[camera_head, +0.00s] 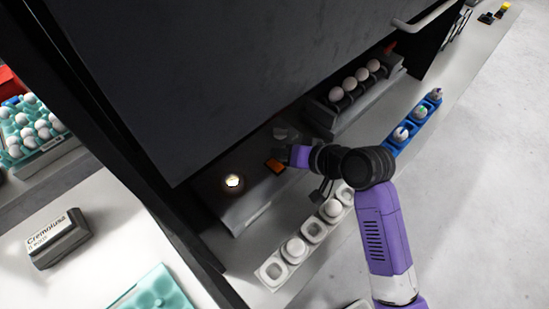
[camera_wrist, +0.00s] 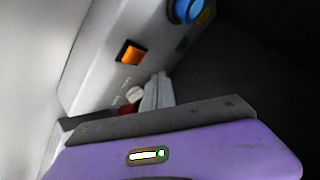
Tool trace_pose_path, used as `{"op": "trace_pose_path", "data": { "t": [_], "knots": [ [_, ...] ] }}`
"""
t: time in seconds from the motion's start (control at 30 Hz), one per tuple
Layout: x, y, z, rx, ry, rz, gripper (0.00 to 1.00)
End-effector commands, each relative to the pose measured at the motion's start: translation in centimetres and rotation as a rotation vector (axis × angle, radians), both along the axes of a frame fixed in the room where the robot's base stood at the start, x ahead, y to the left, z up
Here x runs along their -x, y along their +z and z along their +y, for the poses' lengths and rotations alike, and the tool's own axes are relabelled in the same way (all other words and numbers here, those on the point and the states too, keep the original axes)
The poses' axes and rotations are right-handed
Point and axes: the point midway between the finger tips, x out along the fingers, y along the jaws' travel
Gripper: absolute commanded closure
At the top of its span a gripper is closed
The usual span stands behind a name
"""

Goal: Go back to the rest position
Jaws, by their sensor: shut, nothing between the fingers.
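My arm reaches up and left in the head view, over the counter to the front of a large dark machine (camera_head: 230,70). In the wrist view my gripper (camera_wrist: 158,80) is shut and empty. Its pale fingers are close to a grey control panel (camera_wrist: 95,60) with an orange button (camera_wrist: 130,52) and a blue knob (camera_wrist: 187,9). I cannot tell whether the fingers touch the panel. The fingertips are hard to make out in the head view.
A lit round lamp (camera_head: 232,181) is left of my wrist. Several eggs (camera_head: 362,75) sit in a dark rack behind. A white tray (camera_head: 271,272) with eggs lies below my arm, a blue tray (camera_head: 405,130) to its right. The floor at right is clear.

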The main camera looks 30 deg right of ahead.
Motion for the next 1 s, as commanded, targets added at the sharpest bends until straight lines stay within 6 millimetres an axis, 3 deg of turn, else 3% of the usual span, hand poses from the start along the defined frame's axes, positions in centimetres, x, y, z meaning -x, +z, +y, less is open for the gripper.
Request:
{"op": "trace_pose_path", "data": {
  "t": [0.03,0.17,0.77,0.87,1.0],
  "knots": [
    [0.1,0.9,0.0,0.000,0.000,0.000,1.00],
    [0.2,1.7,-0.1,0.000,0.000,0.000,1.00],
    [0.1,1.7,-0.1,0.003,-0.001,-0.007,1.00],
    [-0.7,2.5,-0.7,0.016,-0.021,-0.054,1.00],
    [-2.5,5.5,-2.4,0.076,-0.085,-0.200,1.00]
  ]
}}
